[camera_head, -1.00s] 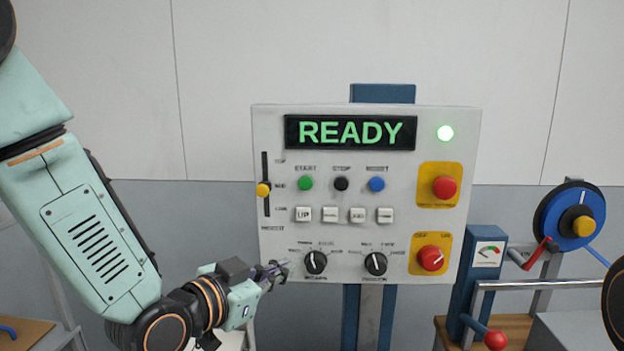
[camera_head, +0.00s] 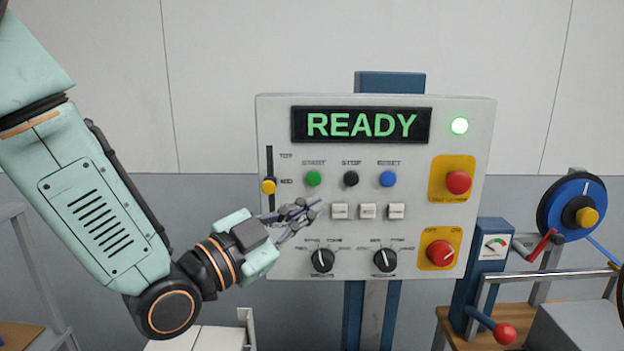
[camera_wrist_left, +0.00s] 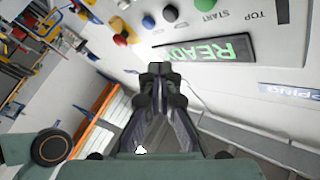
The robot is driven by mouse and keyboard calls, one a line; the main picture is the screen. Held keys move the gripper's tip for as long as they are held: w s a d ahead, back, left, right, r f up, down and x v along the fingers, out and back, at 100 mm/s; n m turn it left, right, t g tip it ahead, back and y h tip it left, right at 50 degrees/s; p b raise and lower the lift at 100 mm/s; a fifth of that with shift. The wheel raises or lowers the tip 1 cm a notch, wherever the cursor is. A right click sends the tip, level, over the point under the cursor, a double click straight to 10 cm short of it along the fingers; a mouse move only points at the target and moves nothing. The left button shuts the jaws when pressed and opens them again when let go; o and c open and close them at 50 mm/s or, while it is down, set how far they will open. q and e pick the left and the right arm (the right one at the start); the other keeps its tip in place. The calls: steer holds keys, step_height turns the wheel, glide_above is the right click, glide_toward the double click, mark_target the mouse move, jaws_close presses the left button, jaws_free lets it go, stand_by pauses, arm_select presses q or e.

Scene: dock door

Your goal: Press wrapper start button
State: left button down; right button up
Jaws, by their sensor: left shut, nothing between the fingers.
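The green start button (camera_head: 313,178) sits on the upper left of the white control panel (camera_head: 285,240), under its START label. It also shows in the left wrist view (camera_wrist_left: 205,5) at the top edge. My left gripper (camera_head: 316,207) is shut and empty, just below the start button and in front of the panel. It covers the leftmost white key. In the left wrist view my shut fingers (camera_wrist_left: 158,70) point toward the panel. I cannot tell whether the fingertips touch the panel.
Black (camera_head: 351,178) and blue (camera_head: 388,178) buttons sit right of the start button. A yellow slider knob (camera_head: 268,186) is to its left. Red buttons on yellow plates (camera_head: 457,182) are at the right. A blue reel (camera_head: 572,206) stands further right.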

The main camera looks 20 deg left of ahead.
mark_target(314, 179)
arm_select(q)
steer(key=shift+d, duration=0.15)
steer(key=w+a, duration=0.1)
steer(key=w, duration=0.4)
steer(key=w+a, duration=0.1)
steer(key=w, duration=0.2)
steer(key=shift+w+a, duration=0.3)
steer(key=shift+w, duration=0.05)
steer(key=shift+s+d, duration=0.1)
steer(key=shift+s, duration=0.05)
steer(key=shift+w+a, duration=0.2)
steer(key=shift+w, duration=0.3)
steer(key=shift+w+a, duration=0.15)
steer(key=shift+w, duration=0.3)
stand_by(1.9)
steer(key=shift+s, duration=0.1)
steer(key=shift+s+d, duration=0.25)
steer(key=shift+s, duration=0.55)
